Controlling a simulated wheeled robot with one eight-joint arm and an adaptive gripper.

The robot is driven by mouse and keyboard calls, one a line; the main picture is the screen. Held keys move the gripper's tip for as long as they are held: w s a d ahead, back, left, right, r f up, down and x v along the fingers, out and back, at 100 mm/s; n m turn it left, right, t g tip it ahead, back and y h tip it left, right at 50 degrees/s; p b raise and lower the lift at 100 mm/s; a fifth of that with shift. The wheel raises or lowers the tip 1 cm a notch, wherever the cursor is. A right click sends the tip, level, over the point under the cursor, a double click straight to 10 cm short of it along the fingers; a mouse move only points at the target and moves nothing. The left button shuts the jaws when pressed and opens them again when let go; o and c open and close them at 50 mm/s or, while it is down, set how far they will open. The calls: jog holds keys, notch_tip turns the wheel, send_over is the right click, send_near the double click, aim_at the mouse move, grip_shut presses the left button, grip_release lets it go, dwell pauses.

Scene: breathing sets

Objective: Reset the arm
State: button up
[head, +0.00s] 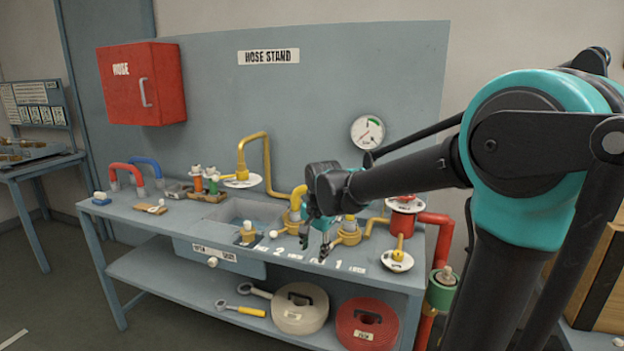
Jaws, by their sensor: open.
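My gripper (315,243) is at the end of my teal and black arm, which reaches in from the right. It points down over the front part of the hose stand's bench (160,226), between two yellow fittings. Its two fingers are apart and I see nothing held between them. One yellow fitting (349,233) is just to its right, and another (295,212) is to its left, partly behind the gripper. I cannot tell whether the fingers touch either fitting.
A sink (245,212), yellow pipe (268,165) and gauge (367,132) are on the stand. A red valve (405,203) and red pipe (440,235) stand right of the gripper. A red hose box (142,83) hangs left. Rolled hoses (300,308) lie on the lower shelf.

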jog(key=s+d+f+n, duration=0.4)
jog(key=s+d+f, duration=0.2)
jog(key=s+d, duration=0.2)
jog(key=s+d+f+n+t+h, duration=0.1)
jog(key=s+d+f+n, duration=0.2)
jog(key=s+d+f, duration=0.4)
jog(key=s+d, duration=0.2)
jog(key=d, duration=0.1)
jog(key=shift+s+d+n+t, duration=0.3)
jog(key=shift+n, duration=0.1)
